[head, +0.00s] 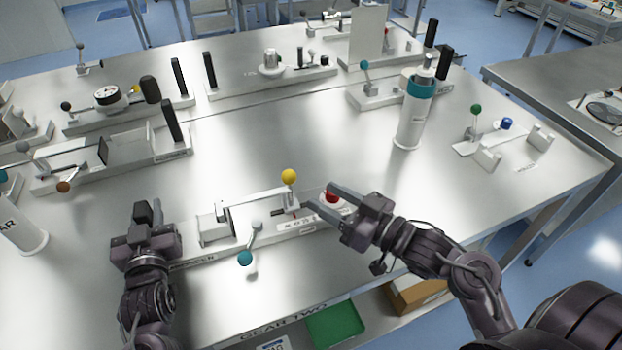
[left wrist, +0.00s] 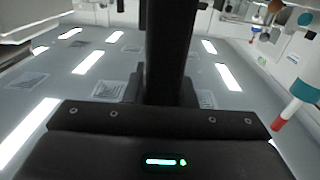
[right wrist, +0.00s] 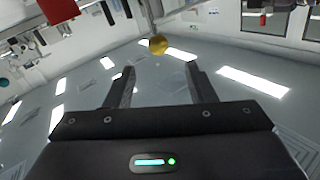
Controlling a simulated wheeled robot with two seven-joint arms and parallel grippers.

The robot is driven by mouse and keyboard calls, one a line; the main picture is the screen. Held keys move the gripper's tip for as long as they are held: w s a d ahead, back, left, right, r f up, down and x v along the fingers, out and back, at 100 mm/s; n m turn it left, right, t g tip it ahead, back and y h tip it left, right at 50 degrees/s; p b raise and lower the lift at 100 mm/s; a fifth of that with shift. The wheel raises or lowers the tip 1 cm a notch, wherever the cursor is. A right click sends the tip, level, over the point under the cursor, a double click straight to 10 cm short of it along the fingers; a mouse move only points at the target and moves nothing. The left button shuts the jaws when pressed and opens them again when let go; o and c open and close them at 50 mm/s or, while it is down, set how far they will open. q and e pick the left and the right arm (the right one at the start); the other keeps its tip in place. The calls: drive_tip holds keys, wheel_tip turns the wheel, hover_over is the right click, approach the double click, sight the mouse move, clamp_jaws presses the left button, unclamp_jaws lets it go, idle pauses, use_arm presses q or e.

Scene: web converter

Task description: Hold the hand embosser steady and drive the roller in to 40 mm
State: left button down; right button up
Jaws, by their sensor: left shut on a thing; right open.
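The hand embosser (head: 215,232), a pale bench device on a long base, stands at the front middle of the steel table. It has a yellow ball knob (head: 289,177), a teal ball lever (head: 245,258), a red knob (head: 332,196) and a small scale with a red mark. I cannot clearly make out the roller. My left gripper (head: 143,225) is shut on the black upright post (left wrist: 165,50) at the embosser's left end. My right gripper (head: 338,208) is open and empty beside the red knob. The right wrist view shows the yellow knob (right wrist: 158,45) beyond its fingers.
A white bottle with a teal band (head: 413,115) stands right of centre. Similar bench devices line the back and left. A small device with green and blue knobs (head: 490,140) stands at right. A green tray (head: 335,325) lies below the front edge. The table's middle is clear.

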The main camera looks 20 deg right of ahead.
use_arm(q)
drive_tip(key=shift+f+p, duration=0.35)
drive_tip(key=shift+p, duration=0.2)
idle(0.4)
drive_tip(key=c, duration=1.5)
unclamp_jaws()
drive_tip(key=o, duration=0.4)
drive_tip(key=shift+r, duration=0.25)
drive_tip(key=s, duration=1.2)
drive_tip(key=shift+a, duration=0.35)
